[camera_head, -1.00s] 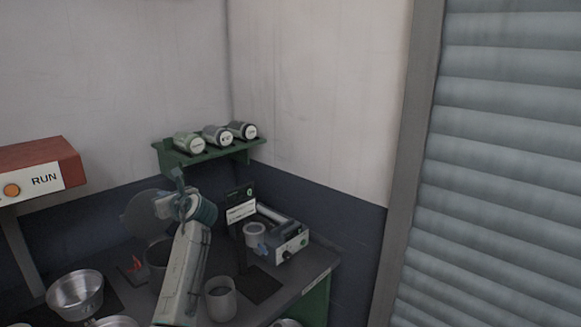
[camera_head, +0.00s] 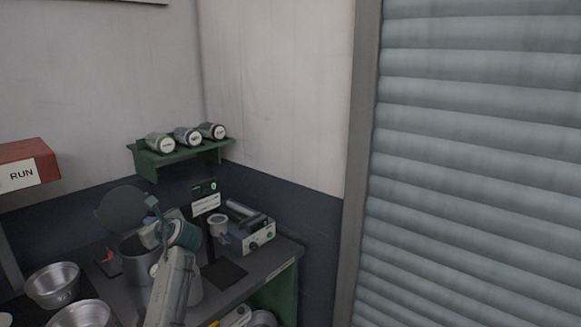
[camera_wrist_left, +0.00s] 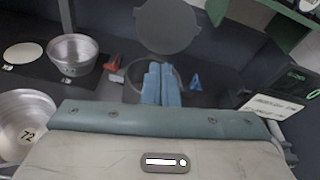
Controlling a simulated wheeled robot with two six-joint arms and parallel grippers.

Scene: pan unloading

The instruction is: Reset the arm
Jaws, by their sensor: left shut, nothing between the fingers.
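My left arm rises from the bottom edge in the head view, in front of the workbench (camera_head: 283,256). My left gripper (camera_head: 151,203) points away from me, in front of a grey pot. In the left wrist view its two blue fingers (camera_wrist_left: 161,83) are together with nothing between them. They overlap the round opening of the pot (camera_wrist_left: 132,78), with a grey disc (camera_wrist_left: 168,25) standing behind it. The arm partly hides the pot (camera_head: 135,262) and a pale cup (camera_head: 196,292) in the head view. My right gripper is not in view.
Metal pans (camera_head: 53,286) (camera_head: 82,314) stand at the bench's left. A device (camera_head: 252,238) and a dark sign post (camera_head: 206,205) stand right of the arm. A green shelf (camera_head: 178,158) with canisters hangs above. A grey shutter (camera_head: 465,170) fills the right.

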